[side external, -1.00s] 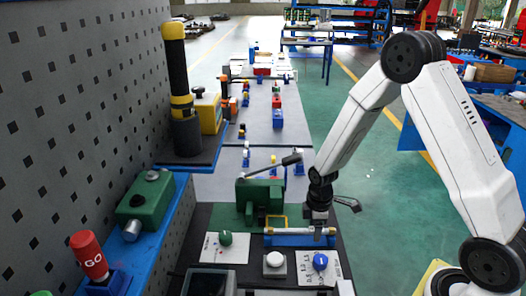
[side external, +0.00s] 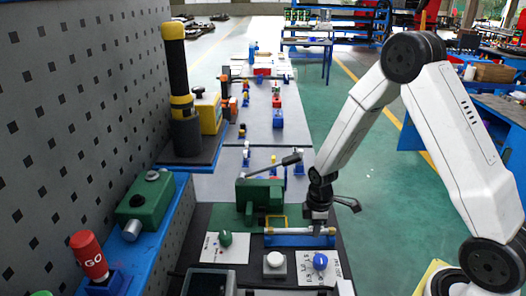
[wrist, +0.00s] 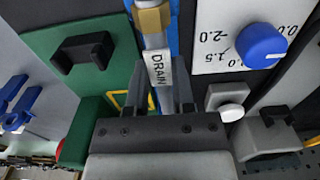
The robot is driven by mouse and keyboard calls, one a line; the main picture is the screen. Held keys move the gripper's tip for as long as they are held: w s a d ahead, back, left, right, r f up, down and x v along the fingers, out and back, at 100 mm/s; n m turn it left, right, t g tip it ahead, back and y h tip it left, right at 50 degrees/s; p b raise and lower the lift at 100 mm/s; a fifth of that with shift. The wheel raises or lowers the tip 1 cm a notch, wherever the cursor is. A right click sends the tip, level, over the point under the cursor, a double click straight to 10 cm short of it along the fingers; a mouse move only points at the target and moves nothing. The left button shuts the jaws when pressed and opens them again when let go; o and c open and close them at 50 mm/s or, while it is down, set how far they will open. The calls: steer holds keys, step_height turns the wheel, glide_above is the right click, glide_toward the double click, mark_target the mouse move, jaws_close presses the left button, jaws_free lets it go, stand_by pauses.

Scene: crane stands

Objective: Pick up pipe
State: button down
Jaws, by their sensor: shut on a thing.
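The pipe (side external: 290,231) is a pale tube with brass-coloured end fittings, lying level along a blue holder (side external: 290,241) on the dark bench panel. I cannot tell whether it still touches the holder. My gripper (side external: 318,227) points down and is shut on the pipe near its right end in the side view. In the wrist view, the pipe (wrist: 153,42) runs between the fingers of my gripper (wrist: 160,88), with a "DRAIN" label and a brass fitting above. The pipe's near end is hidden behind the gripper body.
A green vise (side external: 258,197) with a lever stands behind the pipe. A blue knob (side external: 320,261) and a white button (side external: 274,260) sit in front. A black-and-yellow post (side external: 178,75) stands at the left by the perforated wall.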

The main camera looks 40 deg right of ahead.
step_height(320, 180, up, 10)
stand_by(1.0)
steer(key=shift+w, duration=0.1)
stand_by(0.4)
steer(key=w, duration=0.1)
steer(key=w+f, duration=0.1)
steer(key=w, duration=0.1)
steer(key=shift+w+a, duration=0.15)
steer(key=shift+w, duration=0.15)
steer(key=shift+f, duration=0.15)
